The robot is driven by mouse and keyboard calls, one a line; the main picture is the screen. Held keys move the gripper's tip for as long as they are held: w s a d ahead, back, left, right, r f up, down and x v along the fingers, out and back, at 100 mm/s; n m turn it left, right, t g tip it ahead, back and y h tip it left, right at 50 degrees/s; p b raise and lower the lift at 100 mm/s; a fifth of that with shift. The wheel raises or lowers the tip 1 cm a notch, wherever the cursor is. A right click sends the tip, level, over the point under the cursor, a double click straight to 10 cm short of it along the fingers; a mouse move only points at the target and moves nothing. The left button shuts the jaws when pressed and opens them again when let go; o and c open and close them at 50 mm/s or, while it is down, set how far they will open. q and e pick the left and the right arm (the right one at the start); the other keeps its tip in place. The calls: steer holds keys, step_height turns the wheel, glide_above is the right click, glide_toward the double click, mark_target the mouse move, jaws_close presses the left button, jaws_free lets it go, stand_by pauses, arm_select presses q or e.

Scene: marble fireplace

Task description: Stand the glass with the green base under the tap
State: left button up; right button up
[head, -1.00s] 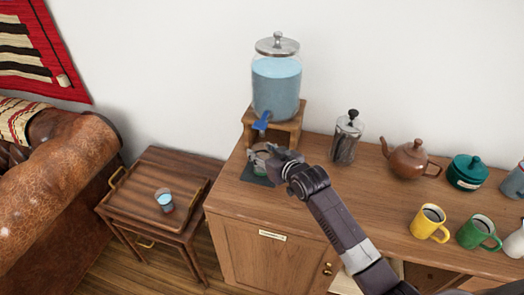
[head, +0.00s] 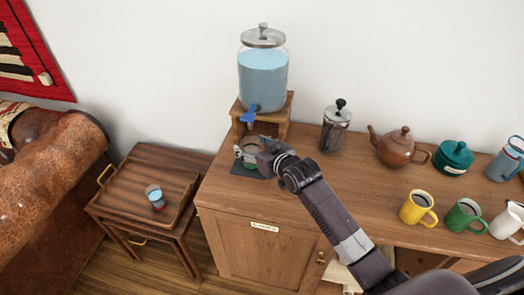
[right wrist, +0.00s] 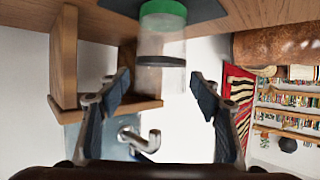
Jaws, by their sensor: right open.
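The glass with the green base (right wrist: 163,30) stands upright on a dark mat (head: 243,170), in front of the dispenser's wooden stand. In the head view the glass (head: 247,153) is partly hidden by my right gripper (head: 252,149). The right wrist view is upside down, with the glass's green base at the top against the mat. There my right gripper (right wrist: 160,78) is open, its fingers apart on either side of the glass's line, no finger visibly touching it. The blue tap (head: 249,113) juts from the dispenser (head: 263,80) above the glass. My left gripper is not in view.
A French press (head: 335,128), brown teapot (head: 400,148), teal pot (head: 454,158) and several mugs stand on the cabinet (head: 300,190) to the right. A red-based glass of water (head: 155,197) stands on the tray table (head: 135,205) at left.

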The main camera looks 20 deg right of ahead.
steer(key=v, duration=1.1)
steer(key=shift+b, duration=0.3)
